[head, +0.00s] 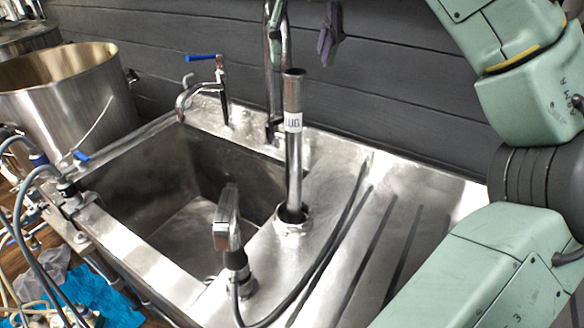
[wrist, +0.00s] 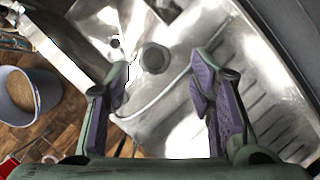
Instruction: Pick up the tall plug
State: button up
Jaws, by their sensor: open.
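The tall plug (head: 293,165) is a shiny upright metal tube with a white label reading "UG" near its top. It stands in a round collar on the steel sink top, at the right edge of the basin. My gripper (head: 303,42) shows at the top of the head view, above the tube, with one finger to each side. In the wrist view my gripper (wrist: 163,85) is open and empty, its purple-padded fingers wide apart. A dark round end, which seems to be the plug's top (wrist: 155,57), shows between and a little beyond the fingertips.
A steel sink basin (head: 200,225) lies left of the plug. A sprayer (head: 228,222) with a dark hose stands close in front. A blue-handled tap (head: 221,92) and a tall pipe are behind. A large steel pot (head: 68,95) is at left.

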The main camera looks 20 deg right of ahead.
aim_at(299, 72)
jog(key=x, duration=0.5)
jog(key=shift+s+a+f, duration=0.1)
jog(key=shift+a+p+x, duration=0.15)
jog(key=shift+p+x, duration=0.1)
jog(key=shift+x, duration=1.1)
jog(key=shift+a+p+x, duration=0.1)
jog(key=shift+p+x, duration=0.1)
jog(key=shift+x, duration=1.2)
jog(key=shift+s, duration=0.1)
grip_shut()
